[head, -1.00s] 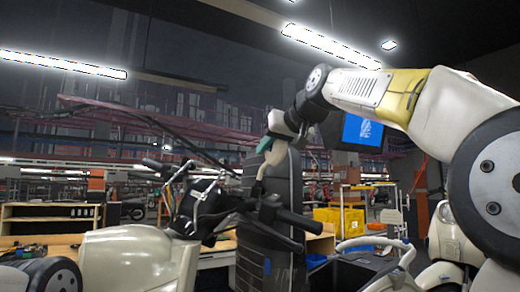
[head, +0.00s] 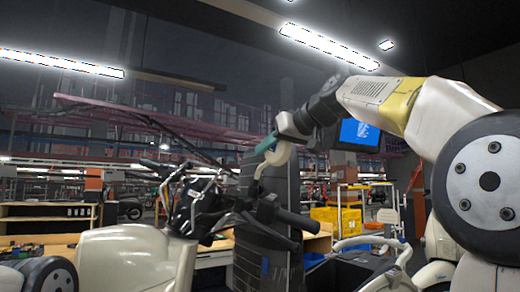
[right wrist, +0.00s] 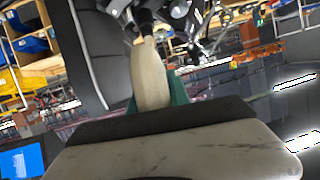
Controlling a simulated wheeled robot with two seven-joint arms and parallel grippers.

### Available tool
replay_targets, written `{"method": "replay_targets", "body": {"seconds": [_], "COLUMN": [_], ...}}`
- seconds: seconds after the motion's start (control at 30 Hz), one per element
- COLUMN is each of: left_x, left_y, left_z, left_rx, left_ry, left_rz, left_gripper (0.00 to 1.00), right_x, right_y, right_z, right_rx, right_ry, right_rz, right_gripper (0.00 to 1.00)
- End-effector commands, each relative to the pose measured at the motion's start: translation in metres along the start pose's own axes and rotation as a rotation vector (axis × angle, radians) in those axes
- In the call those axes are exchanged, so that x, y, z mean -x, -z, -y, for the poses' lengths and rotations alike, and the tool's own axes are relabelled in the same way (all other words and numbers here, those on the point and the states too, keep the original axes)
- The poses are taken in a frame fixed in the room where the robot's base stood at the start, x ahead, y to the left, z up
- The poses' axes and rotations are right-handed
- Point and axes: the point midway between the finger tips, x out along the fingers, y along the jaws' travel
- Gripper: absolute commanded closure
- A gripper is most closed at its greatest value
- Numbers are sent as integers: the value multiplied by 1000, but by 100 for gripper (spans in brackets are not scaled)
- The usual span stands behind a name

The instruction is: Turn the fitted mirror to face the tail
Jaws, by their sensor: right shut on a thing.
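A cream scooter (head: 130,255) with a dark handlebar (head: 285,215) stands at the lower left of the head view. The cream mirror (head: 277,157) is above the handlebar, its lower end curving down toward it. My right gripper (head: 267,143), with teal fingers, is shut on the mirror. In the right wrist view the mirror (right wrist: 149,75) runs up from between the teal fingers to a dark stem at the handlebar. Its reflecting face cannot be made out. My left gripper is out of view.
A tall dark padded panel (head: 268,260) stands behind the handlebar. Yellow bins (head: 337,218) and a blue screen (head: 361,133) are farther back on the right. Another pale scooter part (head: 365,242) is at the lower right. Workbenches line the back left.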

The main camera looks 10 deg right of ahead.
Motion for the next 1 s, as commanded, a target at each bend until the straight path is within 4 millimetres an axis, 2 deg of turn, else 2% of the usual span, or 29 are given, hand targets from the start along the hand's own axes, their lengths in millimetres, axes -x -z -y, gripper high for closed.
{"method": "replay_targets", "body": {"seconds": [0.2,0.47,0.73,1.0], "left_x": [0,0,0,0], "left_y": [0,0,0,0], "left_z": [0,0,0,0], "left_rx": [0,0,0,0], "left_ry": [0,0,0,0], "left_rz": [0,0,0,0], "left_gripper": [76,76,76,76], "right_x": [-1,-1,-1,-1], "right_y": [-2,-2,-2,-2], "right_z": [-5,-5,-12,-11], "right_rx": [71,81,166,176], "right_ry": [101,112,228,241], "right_rz": [7,7,10,10], "right_gripper": [100,100,100,100]}}
